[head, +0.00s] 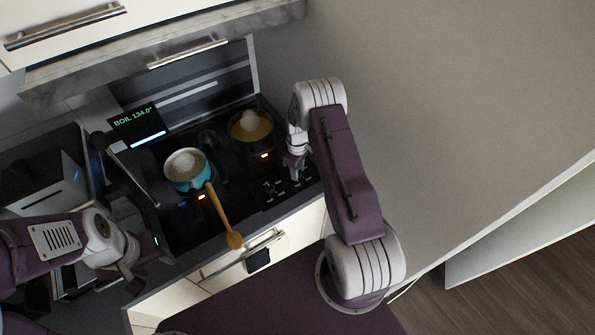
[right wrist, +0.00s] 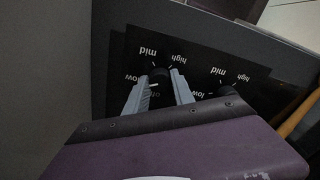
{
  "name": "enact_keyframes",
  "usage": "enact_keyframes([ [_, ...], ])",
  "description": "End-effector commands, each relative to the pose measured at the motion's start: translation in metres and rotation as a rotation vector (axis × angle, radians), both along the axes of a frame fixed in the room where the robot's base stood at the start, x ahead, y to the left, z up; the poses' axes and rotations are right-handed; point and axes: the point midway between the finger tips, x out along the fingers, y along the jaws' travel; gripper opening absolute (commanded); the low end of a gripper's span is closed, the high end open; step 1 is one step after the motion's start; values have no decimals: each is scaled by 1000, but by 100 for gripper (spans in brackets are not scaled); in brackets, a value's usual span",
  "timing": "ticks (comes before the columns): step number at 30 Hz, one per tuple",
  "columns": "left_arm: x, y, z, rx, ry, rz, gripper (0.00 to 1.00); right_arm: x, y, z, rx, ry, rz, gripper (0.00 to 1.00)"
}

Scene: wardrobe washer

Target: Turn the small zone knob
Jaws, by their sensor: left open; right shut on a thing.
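The hob's black control panel (right wrist: 195,62) carries two dark knobs with dial marks reading low, mid and high. One knob (right wrist: 159,77) sits between the two grey fingers of my right gripper (right wrist: 160,86), which is shut on it. The other knob (right wrist: 226,91) is free, to its right in the right wrist view. Labels do not show which knob is the small zone one. In the head view my right gripper (head: 295,174) reaches down to the panel at the hob's right front corner, its fingertips partly hidden. My left gripper (head: 142,256) is open over the left counter.
A teal pot (head: 184,186) with a wooden handle stands on the hob, the handle jutting past the front edge. A yellowish pot (head: 249,125) stands behind it to the right. A display (head: 137,122) reads "BOIL 134.0°". A wall (head: 430,110) rises right of the hob.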

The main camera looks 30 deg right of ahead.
Motion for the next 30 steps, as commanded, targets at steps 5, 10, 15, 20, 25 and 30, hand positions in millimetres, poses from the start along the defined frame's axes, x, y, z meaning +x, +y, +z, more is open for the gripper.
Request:
enact_keyframes([
  [5, 0, 0, -11, 0, 0, 0, 51, 1, 0, -2, 0, -1, 152, 0],
  [10, 0, 0, -19, 0, 0, 0, 51, 1, 0, -2, -1, -2, 315, 0],
  [15, 0, 0, -25, 0, 0, 0, 51, 0, 0, -2, 0, -1, 476, 0],
  [20, 0, 0, -30, 0, 0, 0, 51, 1, 0, -1, -1, -2, 627, 0],
  [25, 0, 0, -35, 0, 0, 0, 51, 1, 0, -1, -1, -2, 774, 0],
  [30, 0, 0, -38, 0, 0, 0, 51, 1, 0, 0, -1, -2, 900, 0],
])
